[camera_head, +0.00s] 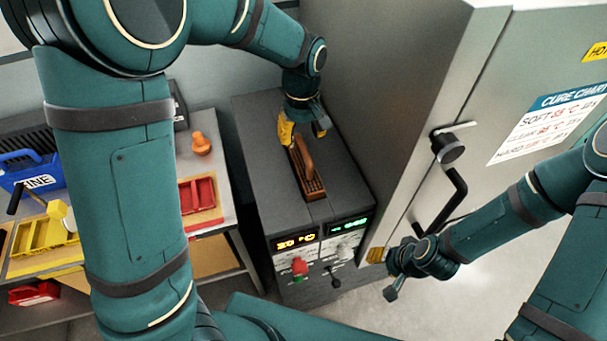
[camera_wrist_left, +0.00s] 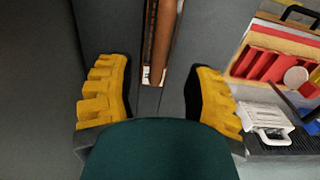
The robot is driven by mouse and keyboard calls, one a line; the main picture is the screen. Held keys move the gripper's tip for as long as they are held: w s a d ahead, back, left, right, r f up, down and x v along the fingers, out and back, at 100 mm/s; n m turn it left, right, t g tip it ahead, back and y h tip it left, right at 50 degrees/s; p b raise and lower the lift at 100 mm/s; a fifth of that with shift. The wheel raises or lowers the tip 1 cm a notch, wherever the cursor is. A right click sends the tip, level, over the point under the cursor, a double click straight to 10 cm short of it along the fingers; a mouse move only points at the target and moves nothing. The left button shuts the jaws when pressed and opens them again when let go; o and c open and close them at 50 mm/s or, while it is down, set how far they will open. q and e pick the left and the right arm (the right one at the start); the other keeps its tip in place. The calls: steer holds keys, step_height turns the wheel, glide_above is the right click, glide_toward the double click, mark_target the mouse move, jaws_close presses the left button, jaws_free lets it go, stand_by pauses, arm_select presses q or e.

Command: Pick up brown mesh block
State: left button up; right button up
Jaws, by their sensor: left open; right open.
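The brown mesh block (camera_head: 311,184) lies lengthwise on the dark top of the cabinet with the two displays. It has a raised bar along its top. My left gripper (camera_head: 303,133) is open above the block's far end, with one yellow finger to each side. In the left wrist view, the block (camera_wrist_left: 160,42) runs up out of the picture, and its near end lies just beyond the gap of the open left gripper (camera_wrist_left: 163,92). I see no contact with it. My right gripper (camera_head: 382,274) is open and empty in front of the large grey cabinet.
The dark cabinet (camera_head: 262,150) has displays and knobs on its front. The large grey cabinet (camera_head: 410,80) with a handle stands close on its right. A bench on the left holds red trays (camera_head: 199,195), yellow trays (camera_head: 42,236) and an orange knob-shaped piece (camera_head: 201,144).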

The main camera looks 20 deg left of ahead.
mark_target(303, 147)
arm_select(q)
steer(key=f, duration=0.3)
steer(key=shift+s+d+f, duration=0.25)
steer(key=shift+s+f, duration=0.05)
steer(key=shift+f, duration=0.05)
steer(key=shift+w+f, duration=0.1)
steer(key=shift+f, duration=0.55)
jaws_close()
